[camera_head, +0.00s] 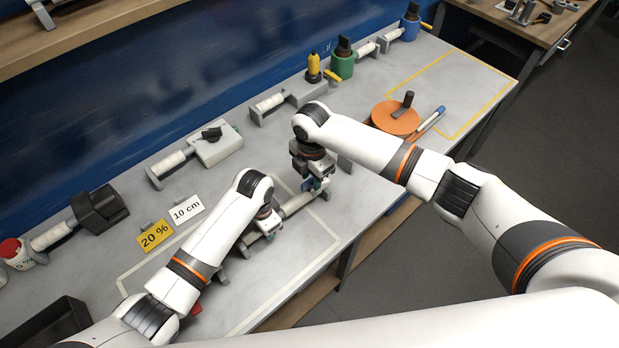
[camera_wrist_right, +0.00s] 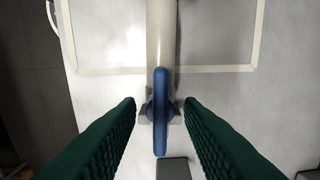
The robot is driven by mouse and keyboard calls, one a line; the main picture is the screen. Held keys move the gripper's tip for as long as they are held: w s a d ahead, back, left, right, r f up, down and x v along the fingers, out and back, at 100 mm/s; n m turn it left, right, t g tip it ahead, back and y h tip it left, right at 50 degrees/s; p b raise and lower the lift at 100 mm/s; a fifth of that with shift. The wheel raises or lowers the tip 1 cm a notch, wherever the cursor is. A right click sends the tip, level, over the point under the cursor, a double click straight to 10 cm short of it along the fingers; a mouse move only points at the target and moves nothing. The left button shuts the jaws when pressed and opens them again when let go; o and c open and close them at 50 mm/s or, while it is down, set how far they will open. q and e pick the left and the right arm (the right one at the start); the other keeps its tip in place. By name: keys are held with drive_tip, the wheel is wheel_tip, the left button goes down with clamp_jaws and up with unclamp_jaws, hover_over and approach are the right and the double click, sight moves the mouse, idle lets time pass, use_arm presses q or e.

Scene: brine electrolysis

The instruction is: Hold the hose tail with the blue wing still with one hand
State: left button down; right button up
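The blue wing (camera_wrist_right: 160,112) shows upright in the middle of the right wrist view, on the end of a pale hose tail (camera_wrist_right: 161,35) that runs toward the top. A small grey block is behind the wing. My right gripper (camera_wrist_right: 160,103) is open, with one green ribbed finger on each side of the wing and a gap on both sides. In the head view my right gripper (camera_head: 314,185) is at the right end of the pale hose (camera_head: 297,204). My left gripper (camera_head: 266,226) is low at the hose's other end; its fingers are mostly hidden by the wrist.
A 20 % card (camera_head: 155,236) and a 10 cm card (camera_head: 187,209) lie left of my left arm. An orange disc (camera_head: 394,120) stands beyond my right arm. Bottles and holders with white hose pieces line the blue wall. A yellow-outlined area (camera_head: 455,85) at the right is clear.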

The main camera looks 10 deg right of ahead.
sight(312, 179)
wheel_tip(312, 179, up, 12)
idle(0.4)
use_arm(q)
drive_tip(key=c, duration=1)
unclamp_jaws()
wheel_tip(312, 179, up, 12)
